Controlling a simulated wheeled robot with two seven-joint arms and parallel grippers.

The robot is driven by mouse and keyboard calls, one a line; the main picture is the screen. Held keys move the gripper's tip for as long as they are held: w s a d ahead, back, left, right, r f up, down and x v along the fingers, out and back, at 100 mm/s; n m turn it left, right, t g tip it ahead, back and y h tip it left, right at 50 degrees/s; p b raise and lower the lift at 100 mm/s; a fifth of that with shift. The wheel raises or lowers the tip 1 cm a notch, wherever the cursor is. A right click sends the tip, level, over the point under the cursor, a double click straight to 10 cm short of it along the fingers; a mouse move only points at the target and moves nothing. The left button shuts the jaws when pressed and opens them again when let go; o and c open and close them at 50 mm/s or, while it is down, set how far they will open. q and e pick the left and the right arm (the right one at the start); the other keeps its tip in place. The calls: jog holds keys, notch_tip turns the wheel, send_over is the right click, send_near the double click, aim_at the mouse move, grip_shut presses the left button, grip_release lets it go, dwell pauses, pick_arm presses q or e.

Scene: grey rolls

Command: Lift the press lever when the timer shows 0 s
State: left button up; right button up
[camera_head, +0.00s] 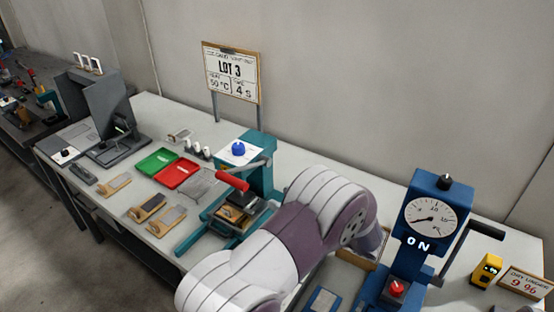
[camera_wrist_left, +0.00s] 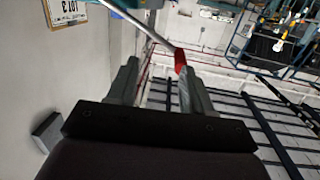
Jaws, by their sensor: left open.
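The teal press (camera_head: 262,172) stands mid-bench in the head view. Its metal lever slopes down to a red grip (camera_head: 232,181) over the press bed. In the left wrist view the lever (camera_wrist_left: 145,27) runs down to the red grip (camera_wrist_left: 180,60). My left gripper (camera_wrist_left: 158,65) is open and empty; the red grip shows by its right fingertip, and I cannot tell if they touch. In the head view my left arm's links hide the gripper. I cannot make out a timer reading in seconds on the press. My right gripper is out of view.
A blue machine (camera_head: 436,215) with a dial, a lit "ON" and a black-handled lever stands right. A sign (camera_head: 231,72) reads "LOT 3", 50 °C, 4 s. Green (camera_head: 157,162) and red (camera_head: 176,174) trays and small wooden boards lie left of the press.

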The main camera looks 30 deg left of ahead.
pick_arm(q)
jog(key=s+a+r+g+y, duration=0.1)
jog(key=s+a+r+g, duration=0.1)
jog(key=s+r, duration=0.15)
jog(key=p, duration=0.4)
send_near(221, 174)
jog(key=shift+n+t, duration=0.3)
jog(key=a, duration=0.3)
jog(key=a+f, duration=0.1)
jog(key=a, duration=0.1)
jog(key=shift+w+a, duration=0.35)
jog(key=shift+w, duration=0.05)
jog(key=shift+s+a, duration=0.1)
jog(key=shift+a, duration=0.35)
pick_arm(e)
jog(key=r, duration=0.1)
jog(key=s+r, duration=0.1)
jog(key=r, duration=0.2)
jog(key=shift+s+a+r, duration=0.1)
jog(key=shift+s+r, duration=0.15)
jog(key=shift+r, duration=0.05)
pick_arm(q)
jog(key=shift+f, duration=0.1)
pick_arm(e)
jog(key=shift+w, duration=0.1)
pick_arm(q)
grip_shut()
